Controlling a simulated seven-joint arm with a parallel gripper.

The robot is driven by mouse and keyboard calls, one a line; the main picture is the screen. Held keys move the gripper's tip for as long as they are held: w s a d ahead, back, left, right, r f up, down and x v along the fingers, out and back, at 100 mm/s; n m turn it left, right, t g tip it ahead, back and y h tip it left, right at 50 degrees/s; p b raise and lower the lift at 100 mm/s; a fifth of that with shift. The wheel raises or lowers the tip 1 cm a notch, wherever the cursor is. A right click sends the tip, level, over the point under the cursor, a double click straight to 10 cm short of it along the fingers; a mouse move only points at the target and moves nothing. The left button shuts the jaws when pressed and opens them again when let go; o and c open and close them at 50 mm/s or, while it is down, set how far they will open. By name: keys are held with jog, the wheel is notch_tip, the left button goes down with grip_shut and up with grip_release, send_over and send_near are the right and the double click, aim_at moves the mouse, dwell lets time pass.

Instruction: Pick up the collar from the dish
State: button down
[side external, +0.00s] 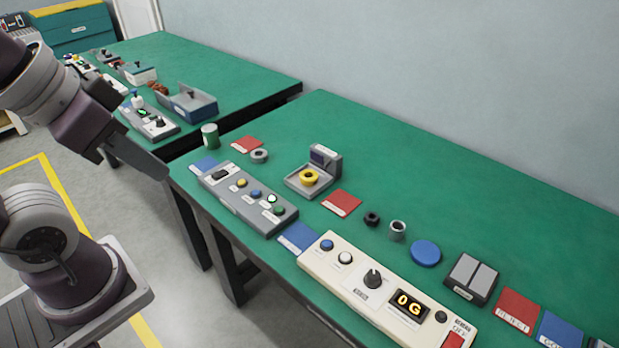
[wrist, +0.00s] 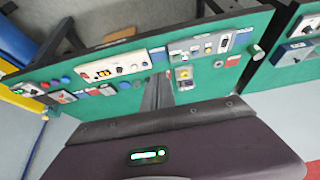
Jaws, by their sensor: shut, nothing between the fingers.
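A yellow ring (side external: 309,177), which looks like the collar, lies in the shallow tray of a small grey stand (side external: 296,188). The tray appears to be the dish. In the wrist view the yellow ring (wrist: 184,73) shows just right of the fingers. My gripper (side external: 163,174) is at the near left edge of the green table, well left of the stand and apart from everything. Its fingers are shut and empty, and they also show in the wrist view (wrist: 158,92).
A grey button panel (side external: 247,198) and a cream control box (side external: 385,291) line the table's front edge. A grey ring (side external: 259,156), a green cylinder (side external: 210,136), a black ring (side external: 371,219) and a blue disc (side external: 425,253) stand around. The table's back strip is clear.

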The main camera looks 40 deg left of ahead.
jog(key=c, duration=1.1)
grip_release()
